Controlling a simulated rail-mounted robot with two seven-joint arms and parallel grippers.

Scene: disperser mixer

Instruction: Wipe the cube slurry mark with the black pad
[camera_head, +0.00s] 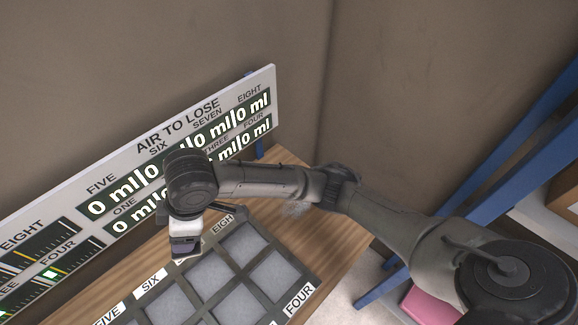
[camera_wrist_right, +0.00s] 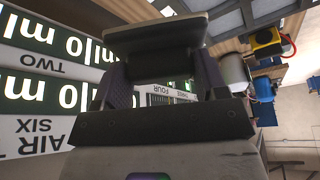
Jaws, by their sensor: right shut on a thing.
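My right gripper (camera_head: 186,246) hangs above the far left part of the gridded tray (camera_head: 237,277), near the "SIX" label. In the right wrist view the gripper (camera_wrist_right: 160,85) is shut on a dark flat-faced block, the black pad (camera_wrist_right: 155,36), held between its two fingers. In the head view the pad is hard to tell from the dark gripper tip. A faint grey speckled patch (camera_head: 295,209), which looks like the slurry mark, lies on the wooden bench just below my right forearm, partly hidden by it. My left gripper is not in view.
A long display board (camera_head: 180,130) with "0 ml" readouts stands along the back of the wooden bench (camera_head: 335,240). Blue frame bars (camera_head: 500,180) and a pink object (camera_head: 428,305) are at right. Bare bench lies right of the tray.

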